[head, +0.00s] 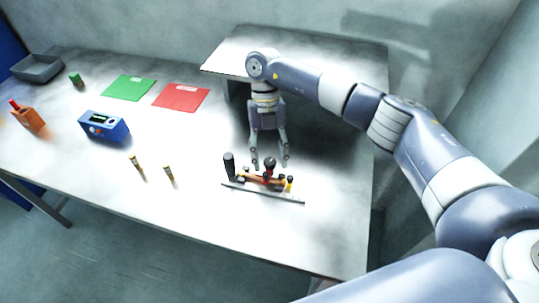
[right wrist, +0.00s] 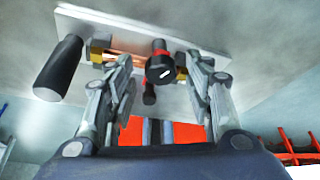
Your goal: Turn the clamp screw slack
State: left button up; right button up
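A fixture on a pale base plate (head: 285,198) stands on the table, with a black upright handle (head: 229,166) at its left end, a copper-coloured bar and yellow blocks. A black round knob with a red collar, which looks like the clamp screw (head: 269,162), rises from its middle. In the right wrist view the knob (right wrist: 160,69) shows a white mark and lies between the fingers. My right gripper (head: 270,167) points down at the fixture, open and empty. The fingers (right wrist: 160,58) stand apart on either side of the knob; contact is not visible. My left gripper is out of view.
A blue box device (head: 104,127), two small yellow-and-black pegs (head: 137,166), green (head: 129,88) and red (head: 181,97) mats, an orange item (head: 28,118), a green cylinder (head: 76,80) and a grey tray (head: 37,67) lie to the left. A raised pale surface (head: 235,57) stands behind.

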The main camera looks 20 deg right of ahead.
jog(key=v, duration=1.2)
jog(key=shift+o, duration=0.2)
jog(key=shift+f, duration=0.1)
